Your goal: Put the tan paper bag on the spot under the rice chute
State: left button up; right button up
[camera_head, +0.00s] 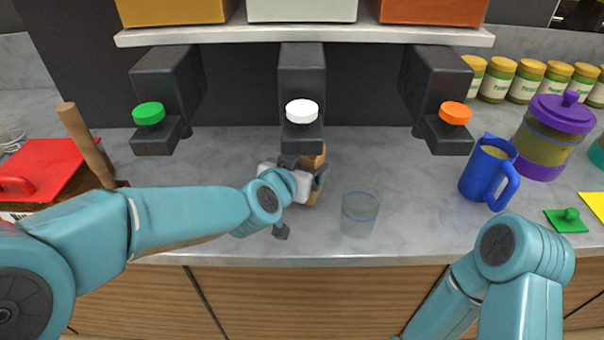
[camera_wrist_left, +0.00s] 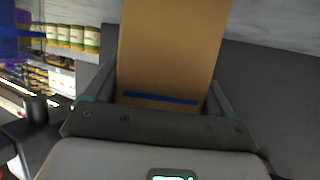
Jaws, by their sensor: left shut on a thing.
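The tan paper bag (camera_head: 315,161) is under the middle chute (camera_head: 302,80), the one with a white knob, and is partly hidden by the chute and my gripper. My left gripper (camera_head: 304,180) is shut on the bag. In the left wrist view the bag (camera_wrist_left: 172,45), with a dark blue stripe, sits between the two fingers (camera_wrist_left: 160,85). I cannot tell whether the bag's base touches the counter. The spot below the chute is hidden. My right arm shows at the lower right of the head view, but its gripper is out of view.
A clear glass (camera_head: 360,214) stands just right of the bag. Chutes with a green knob (camera_head: 149,113) and an orange knob (camera_head: 455,113) hang either side. A blue mug (camera_head: 482,172) and purple-lidded jar (camera_head: 545,135) stand right; a red-lidded box (camera_head: 40,165) is left.

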pick_arm(q)
jog(key=shift+w+f, duration=0.1)
jog(key=shift+f, duration=0.85)
jog(key=shift+r, duration=0.2)
jog(key=shift+f, duration=0.15)
jog(key=o, duration=0.9)
jog(key=shift+f, duration=0.1)
jog(key=shift+o, duration=0.2)
jog(key=shift+s+r, duration=0.2)
jog(key=shift+r, duration=0.2)
jog(key=p+v, duration=0.1)
jog(key=v, duration=1)
jog(key=shift+s+p, duration=0.3)
jog(key=shift+s, duration=0.05)
pick_arm(e)
jog(key=shift+r, duration=0.4)
